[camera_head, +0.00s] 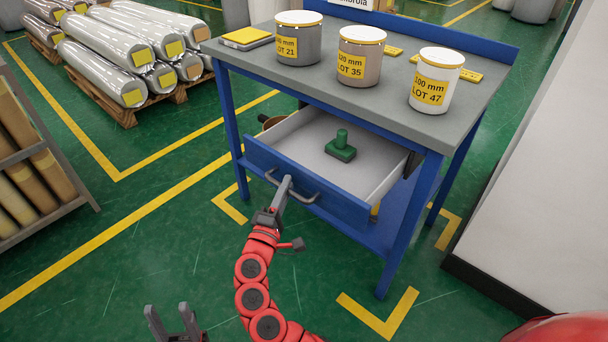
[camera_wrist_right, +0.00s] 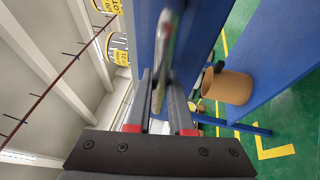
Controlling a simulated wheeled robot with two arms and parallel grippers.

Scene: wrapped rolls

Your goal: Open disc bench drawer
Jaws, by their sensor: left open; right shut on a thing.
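The blue bench (camera_head: 400,108) has a grey top and a blue-fronted drawer (camera_head: 338,200) that stands pulled out, its pale inside showing. A green stamp-like object (camera_head: 341,148) with a knob lies in the drawer. My right gripper (camera_head: 284,184) is at the drawer front, shut on the grey bar handle (camera_head: 305,194). In the right wrist view its two fingers (camera_wrist_right: 160,100) are on either side of the handle (camera_wrist_right: 164,50). My left gripper (camera_head: 172,322) is open and empty, low over the floor at the bottom of the head view.
Three labelled tubs (camera_head: 298,38) and a yellow-topped pad (camera_head: 245,38) stand on the bench. Wrapped rolls (camera_head: 105,52) lie on pallets at the upper left. A rack of brown rolls (camera_head: 28,170) stands at the left. Green floor before the bench is clear.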

